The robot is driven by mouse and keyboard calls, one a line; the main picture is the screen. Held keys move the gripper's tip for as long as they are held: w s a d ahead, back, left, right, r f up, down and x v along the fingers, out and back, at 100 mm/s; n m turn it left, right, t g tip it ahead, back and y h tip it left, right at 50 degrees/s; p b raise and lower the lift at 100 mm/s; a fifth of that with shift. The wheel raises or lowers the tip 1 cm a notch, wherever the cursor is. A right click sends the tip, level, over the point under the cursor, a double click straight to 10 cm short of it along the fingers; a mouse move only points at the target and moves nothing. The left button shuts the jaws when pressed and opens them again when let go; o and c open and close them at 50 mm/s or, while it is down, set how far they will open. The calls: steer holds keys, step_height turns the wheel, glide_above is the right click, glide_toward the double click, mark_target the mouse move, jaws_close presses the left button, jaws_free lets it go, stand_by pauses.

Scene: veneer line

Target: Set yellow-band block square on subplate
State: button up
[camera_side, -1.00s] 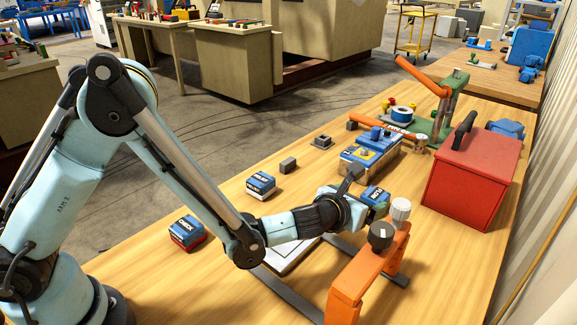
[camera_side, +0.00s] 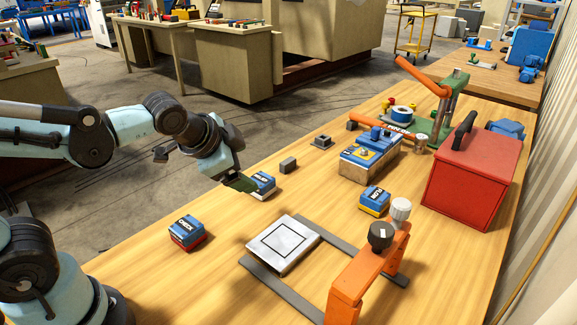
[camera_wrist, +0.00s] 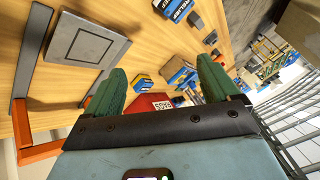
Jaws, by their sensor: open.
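The yellow-band block (camera_side: 375,201), blue on top with a yellow lower band, sits on the wooden table to the right of the subplate, apart from it. It also shows in the wrist view (camera_wrist: 143,84). The subplate (camera_side: 283,244) is a pale grey plate with a black square outline, bare on top; it also shows in the wrist view (camera_wrist: 86,44). My gripper (camera_side: 240,184) is raised left of both, overlapping part of the white-band block in the side view. Its green fingers (camera_wrist: 160,85) are apart, with nothing held between them.
A white-band block (camera_side: 264,184) and a red-band block (camera_side: 187,233) stand on the left. An orange frame (camera_side: 360,270) with knobs stands right of the subplate. A red toolbox (camera_side: 472,175) and a blue-topped fixture (camera_side: 370,155) are farther back.

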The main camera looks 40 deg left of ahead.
steer(key=s+a+n+g, duration=0.1)
steer(key=s+n, duration=0.5)
steer(key=n, duration=0.1)
steer(key=shift+f+h, duration=0.4)
steer(key=shift+f, duration=0.05)
